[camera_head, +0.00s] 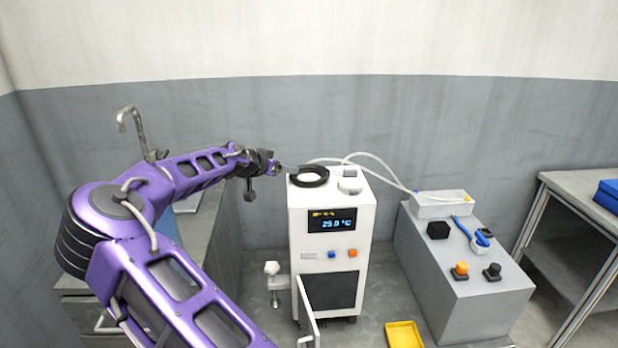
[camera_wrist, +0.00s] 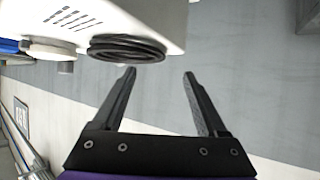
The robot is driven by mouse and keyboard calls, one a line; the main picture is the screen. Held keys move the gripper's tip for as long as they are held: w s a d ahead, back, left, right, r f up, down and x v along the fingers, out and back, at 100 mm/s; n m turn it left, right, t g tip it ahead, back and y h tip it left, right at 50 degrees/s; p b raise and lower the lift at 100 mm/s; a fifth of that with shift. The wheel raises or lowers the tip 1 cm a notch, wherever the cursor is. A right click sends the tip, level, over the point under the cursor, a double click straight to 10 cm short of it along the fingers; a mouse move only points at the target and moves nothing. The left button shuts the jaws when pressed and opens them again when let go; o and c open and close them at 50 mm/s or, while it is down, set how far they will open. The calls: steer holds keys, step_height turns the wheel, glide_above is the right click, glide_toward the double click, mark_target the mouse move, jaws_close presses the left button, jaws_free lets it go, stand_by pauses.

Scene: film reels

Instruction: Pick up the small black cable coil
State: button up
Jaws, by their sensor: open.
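The black cable coil (camera_head: 309,177) is a ring lying on top of the white machine (camera_head: 330,210), near the left end of its top. In the wrist view the coil (camera_wrist: 127,49) shows edge-on on the machine's top, above and a little left of the space between the fingers. My gripper (camera_wrist: 160,72) is open and empty, with its two black fingers apart. In the head view my gripper (camera_head: 285,169) is just left of the coil at about the height of the machine's top. I cannot tell from these frames whether a fingertip touches the coil.
A white round fitting (camera_head: 350,184) with a pale hose stands right of the coil. A grey box (camera_head: 465,270) with knobs, a black cube (camera_head: 438,230) and a white power strip stands further right. A yellow tray (camera_head: 404,335) is on the floor. A sink tap (camera_head: 140,130) rises behind my arm.

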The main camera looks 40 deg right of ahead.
steer(key=shift+s+x, duration=0.1)
steer(key=shift+x, duration=1.45)
steer(key=shift+s+x, duration=0.15)
steer(key=shift+x, duration=1.35)
jaws_close()
